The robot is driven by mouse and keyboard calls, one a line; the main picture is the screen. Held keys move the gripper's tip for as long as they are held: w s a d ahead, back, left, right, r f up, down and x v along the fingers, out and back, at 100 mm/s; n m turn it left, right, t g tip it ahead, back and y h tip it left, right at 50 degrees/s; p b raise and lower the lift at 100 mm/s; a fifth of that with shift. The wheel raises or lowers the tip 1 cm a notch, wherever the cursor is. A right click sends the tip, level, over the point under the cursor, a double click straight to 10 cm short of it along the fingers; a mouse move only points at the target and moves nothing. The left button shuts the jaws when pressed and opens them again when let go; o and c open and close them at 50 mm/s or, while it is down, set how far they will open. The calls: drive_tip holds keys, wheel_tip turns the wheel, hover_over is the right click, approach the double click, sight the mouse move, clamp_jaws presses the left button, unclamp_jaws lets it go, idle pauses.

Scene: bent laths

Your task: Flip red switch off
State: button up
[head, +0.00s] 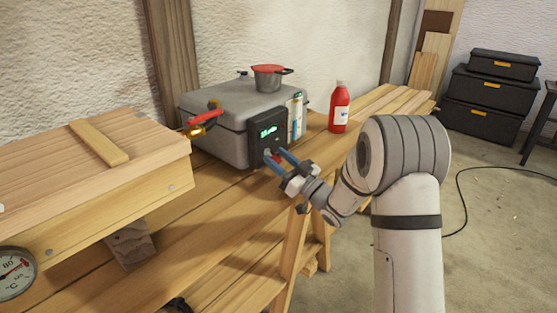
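A grey box-shaped unit (222,117) stands on the wooden bench with a dark control panel (256,134) on its front. The panel has a lit green display (268,131). A small red part, which looks like the red switch (276,161), shows low on the panel between the fingers of my gripper (274,159). My gripper has blue fingers spread apart, pointing at the lower panel. I cannot tell whether the fingers touch the switch, and its on or off position is too small to make out.
A red-handled valve (205,121) sticks out at the unit's left. A pot (268,78) sits on top. A red bottle (339,108) stands behind on the bench, and a wooden box (85,175) is at left. Black cases (490,97) stand at the back right.

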drive_tip(key=v, duration=0.8)
drive_tip(key=shift+a, duration=0.1)
drive_tip(key=w+d+r+m+t+h+p, duration=0.2)
drive_tip(key=d+r+m+h+p, duration=0.15)
drive_tip(key=r+h+p, duration=0.45)
drive_tip(key=s+d+r+m+g+h+p, duration=0.35)
drive_tip(key=s+d+r+h+p, duration=0.2)
drive_tip(key=d+h, duration=0.25)
drive_tip(key=s+r+m+g+p, duration=0.1)
drive_tip(key=s+r+g+p, duration=0.2)
drive_tip(key=s, duration=1)
drive_tip(key=s+r+m+g+h+p, duration=0.1)
drive_tip(key=s+r+g+p, duration=0.3)
drive_tip(key=s, duration=1)
drive_tip(key=shift+d+m+g+p, duration=0.5)
drive_tip(key=shift+m+g+p, duration=0.3)
drive_tip(key=shift+g, duration=0.45)
